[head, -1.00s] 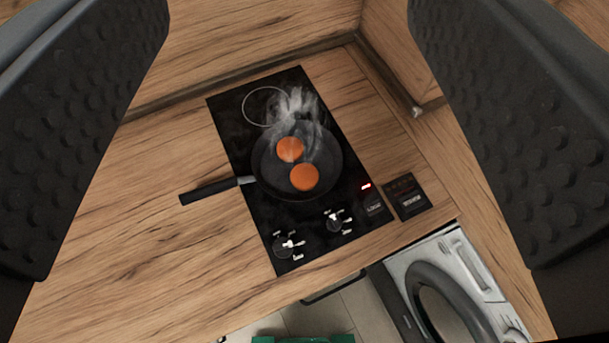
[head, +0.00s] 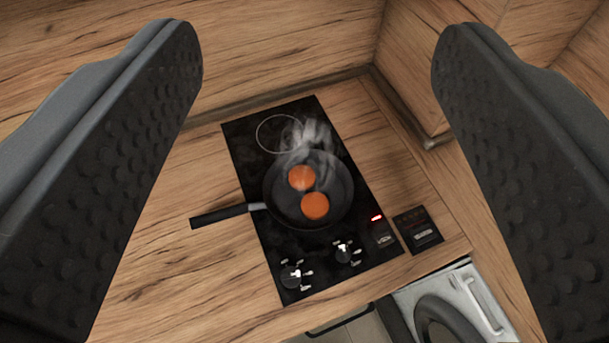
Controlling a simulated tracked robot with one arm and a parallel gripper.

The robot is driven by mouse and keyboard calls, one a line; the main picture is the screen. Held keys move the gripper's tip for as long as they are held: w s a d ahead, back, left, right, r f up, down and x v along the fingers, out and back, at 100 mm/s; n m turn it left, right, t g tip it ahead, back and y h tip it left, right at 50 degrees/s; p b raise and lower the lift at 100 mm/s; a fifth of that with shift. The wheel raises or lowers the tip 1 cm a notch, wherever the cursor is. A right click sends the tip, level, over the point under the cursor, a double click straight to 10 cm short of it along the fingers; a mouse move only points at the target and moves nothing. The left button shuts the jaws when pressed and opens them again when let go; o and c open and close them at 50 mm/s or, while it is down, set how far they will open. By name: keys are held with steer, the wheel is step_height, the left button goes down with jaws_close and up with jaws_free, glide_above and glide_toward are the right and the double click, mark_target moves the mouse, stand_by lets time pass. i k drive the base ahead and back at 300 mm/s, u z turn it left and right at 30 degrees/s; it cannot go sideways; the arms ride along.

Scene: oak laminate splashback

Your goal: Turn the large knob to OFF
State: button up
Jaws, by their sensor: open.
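Two dark round knobs sit at the front end of the black cooktop (head: 240,150): a left knob (head: 291,276) and a right knob (head: 345,251). Both have white markings around them, too small to read. The left knob looks slightly larger, but I cannot tell for sure. I cannot make out either knob's setting. My gripper (head: 318,60) is open and empty, its two dark studded fingers wide apart at the left and right of the picture. It is apart from both knobs and touches nothing visible.
A black pan (head: 338,205) with two orange round pieces smokes on the cooktop, its handle (head: 220,215) pointing left. A red light (head: 376,218) glows beside a small black panel (head: 418,230). A washing machine (head: 455,305) stands below at right. Left counter is clear.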

mark_target(291, 276)
steer(key=z, duration=0.8)
steer(key=k, duration=0.95)
steer(key=u, duration=0.55)
steer(key=k, duration=0.65)
steer(key=u, duration=0.4)
steer(key=i, duration=1.3)
